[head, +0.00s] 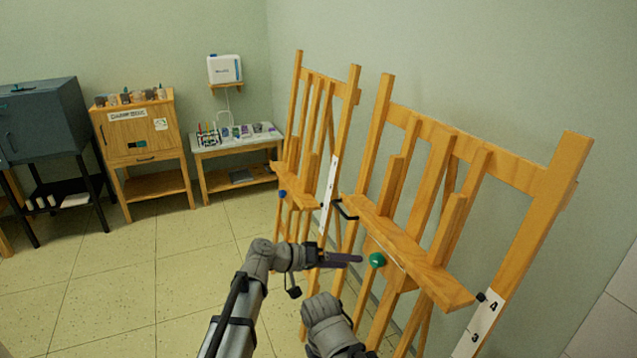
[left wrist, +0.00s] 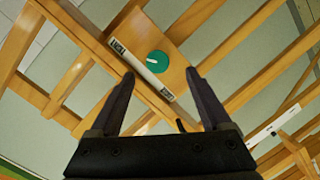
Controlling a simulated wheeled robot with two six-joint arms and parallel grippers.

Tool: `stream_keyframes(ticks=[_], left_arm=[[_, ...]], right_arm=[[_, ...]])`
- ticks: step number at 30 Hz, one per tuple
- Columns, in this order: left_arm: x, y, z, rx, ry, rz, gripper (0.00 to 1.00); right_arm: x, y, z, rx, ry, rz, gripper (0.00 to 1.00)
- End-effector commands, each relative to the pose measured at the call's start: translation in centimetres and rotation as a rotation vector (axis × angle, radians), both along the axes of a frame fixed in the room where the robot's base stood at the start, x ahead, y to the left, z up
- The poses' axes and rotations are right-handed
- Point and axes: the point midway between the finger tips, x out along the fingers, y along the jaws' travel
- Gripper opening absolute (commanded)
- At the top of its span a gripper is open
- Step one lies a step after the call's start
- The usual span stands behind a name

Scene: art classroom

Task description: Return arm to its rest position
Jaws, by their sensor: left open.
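My left gripper (head: 345,258) is stretched out in front of the nearer wooden easel (head: 420,262). Its dark fingers point at a round green knob (head: 376,260) on the easel, below the ledge. In the left wrist view the fingers of my left gripper (left wrist: 160,76) are spread apart with nothing between them. The green knob (left wrist: 157,61) shows just beyond the fingertips there, apart from them. My right gripper is not in view.
A second easel (head: 318,130) with a blue knob (head: 282,194) stands farther back. A number strip (head: 483,322) is on the nearer easel's right leg. A wooden cabinet (head: 150,153), a grey cabinet (head: 45,118) and a small table (head: 232,148) line the back. The left floor is clear.

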Motion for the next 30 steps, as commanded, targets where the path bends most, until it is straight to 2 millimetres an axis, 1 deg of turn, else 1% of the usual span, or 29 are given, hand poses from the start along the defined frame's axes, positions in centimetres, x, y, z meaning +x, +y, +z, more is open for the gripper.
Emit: stream_keyframes(ticks=[2, 5, 6, 8, 9, 11, 12, 15, 18, 24, 25, 27, 30], left_arm=[[-1.3, 1.4, -1.5, 0.068, 0.024, 0.006, 0.81], [-3.6, 4.8, -4.7, 0.228, 0.087, 0.029, 0.81], [-4.8, 6.7, -6.2, 0.309, 0.12, 0.047, 0.81], [-6.5, 9.6, -8.3, 0.431, 0.173, 0.078, 0.81], [-7.4, 11.5, -9.5, 0.505, 0.205, 0.103, 0.81], [-8.7, 14.1, -10.8, 0.601, 0.248, 0.137, 0.81], [-9.5, 15.7, -11.5, 0.658, 0.273, 0.161, 0.81], [-11.3, 19.2, -12.7, 0.781, 0.328, 0.217, 0.81], [-12.9, 22.3, -13.5, 0.887, 0.374, 0.273, 0.81], [-16.1, 28.0, -14.1, 1.073, 0.452, 0.388, 0.81], [-16.5, 28.6, -14.0, 1.097, 0.461, 0.4, 0.81], [-16.7, 26.4, -13.4, 1.112, 0.442, 0.346, 0.81], [-17.5, 24.4, -12.9, 1.142, 0.425, 0.29, 0.81]], right_arm=[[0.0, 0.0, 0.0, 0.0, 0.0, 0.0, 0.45], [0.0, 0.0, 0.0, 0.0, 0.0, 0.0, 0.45], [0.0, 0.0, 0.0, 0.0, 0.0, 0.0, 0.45], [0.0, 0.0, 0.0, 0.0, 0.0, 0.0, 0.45], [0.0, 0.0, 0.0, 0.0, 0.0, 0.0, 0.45], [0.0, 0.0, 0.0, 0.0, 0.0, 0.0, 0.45], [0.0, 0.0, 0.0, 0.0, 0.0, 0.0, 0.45], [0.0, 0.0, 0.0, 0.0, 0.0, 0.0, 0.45], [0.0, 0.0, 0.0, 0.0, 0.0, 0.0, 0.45], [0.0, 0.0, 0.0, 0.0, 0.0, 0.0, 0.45], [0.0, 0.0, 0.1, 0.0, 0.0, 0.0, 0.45], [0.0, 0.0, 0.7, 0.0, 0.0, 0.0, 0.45], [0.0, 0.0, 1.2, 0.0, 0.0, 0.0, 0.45]])
